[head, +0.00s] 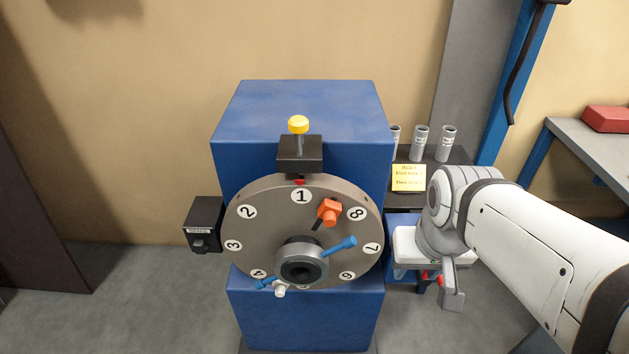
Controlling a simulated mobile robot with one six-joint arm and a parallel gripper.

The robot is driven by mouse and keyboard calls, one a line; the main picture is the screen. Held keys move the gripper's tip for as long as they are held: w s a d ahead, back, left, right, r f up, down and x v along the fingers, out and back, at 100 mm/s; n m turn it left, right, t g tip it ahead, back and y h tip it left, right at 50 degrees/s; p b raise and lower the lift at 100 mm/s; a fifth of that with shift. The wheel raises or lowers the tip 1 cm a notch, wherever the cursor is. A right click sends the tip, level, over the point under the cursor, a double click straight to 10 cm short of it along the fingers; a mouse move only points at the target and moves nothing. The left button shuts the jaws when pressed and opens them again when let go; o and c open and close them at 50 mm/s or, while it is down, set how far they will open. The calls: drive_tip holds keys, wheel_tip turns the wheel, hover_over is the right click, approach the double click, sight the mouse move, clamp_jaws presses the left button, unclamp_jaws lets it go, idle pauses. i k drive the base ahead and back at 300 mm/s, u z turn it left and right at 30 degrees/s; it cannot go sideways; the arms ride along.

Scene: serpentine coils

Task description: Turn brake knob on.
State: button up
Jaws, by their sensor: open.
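A black box (203,222) with a small label sits on the left side of the blue machine. The label's lettering is too small to read for sure. A dark knob (201,244) is on the front of this box, below the label; its setting cannot be made out. My gripper (440,283) hangs at the right of the machine, pointing down, open and empty. It is far from the black box, with the numbered disc between them. One of its fingers shows clearly; the other is partly hidden.
The blue machine (300,110) bears a grey numbered disc (262,225) with a central hub, orange block, blue handles and a yellow-topped plunger (298,125). Grey cups (420,142) and a yellow note (408,177) stand behind right. Floor left of the box is clear.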

sight(200, 246)
drive_tip(key=u, duration=1.45)
drive_tip(key=k, duration=0.55)
drive_tip(key=z, duration=0.8)
drive_tip(key=i, duration=0.85)
drive_tip(key=u, duration=2.1)
